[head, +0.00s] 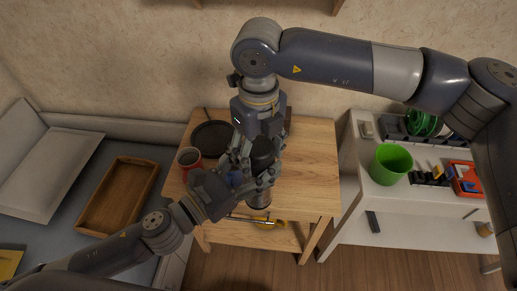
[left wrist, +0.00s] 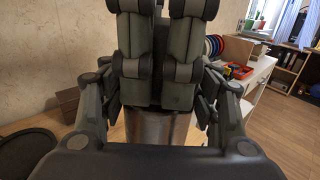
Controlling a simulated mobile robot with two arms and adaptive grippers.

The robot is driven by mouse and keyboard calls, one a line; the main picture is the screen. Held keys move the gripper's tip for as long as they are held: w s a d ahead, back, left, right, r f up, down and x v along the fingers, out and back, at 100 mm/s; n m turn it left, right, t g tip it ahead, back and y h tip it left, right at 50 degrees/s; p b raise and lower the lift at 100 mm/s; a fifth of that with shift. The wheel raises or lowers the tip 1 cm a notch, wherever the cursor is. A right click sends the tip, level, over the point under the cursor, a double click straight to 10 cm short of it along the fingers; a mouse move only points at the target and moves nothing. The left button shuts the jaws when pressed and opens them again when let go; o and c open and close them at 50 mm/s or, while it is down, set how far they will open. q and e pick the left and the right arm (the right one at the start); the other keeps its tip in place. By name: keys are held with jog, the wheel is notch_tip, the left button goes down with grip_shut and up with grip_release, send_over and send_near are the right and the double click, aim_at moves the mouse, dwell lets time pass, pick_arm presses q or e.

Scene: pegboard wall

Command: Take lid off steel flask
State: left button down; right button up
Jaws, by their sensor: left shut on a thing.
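The steel flask (head: 259,198) stands upright near the front of the wooden table. Its black lid (head: 262,152) is on top, partly hidden by my grippers. The flask's steel body (left wrist: 158,128) also shows in the left wrist view, between the left fingers. My left gripper (head: 262,184) comes in from the left and is shut on the flask. My right gripper (head: 262,140) points down from above at the lid, with its fingers around or close beside it. I cannot tell whether they grip it. In the left wrist view the right gripper (left wrist: 160,65) fills the upper middle.
A red cup (head: 189,158) with dark contents and a round black plate (head: 212,138) are to the left on the wooden table (head: 310,170). A wooden tray (head: 118,196) lies further left. A white shelf (head: 350,150) with a green cup (head: 390,164) stands right.

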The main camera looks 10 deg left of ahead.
jog(key=c, duration=0.4)
jog(key=shift+n, duration=1.6)
jog(key=shift+d, duration=0.1)
jog(key=o, duration=1.2)
jog(key=shift+c, duration=0.2)
jog(key=shift+r, duration=0.15)
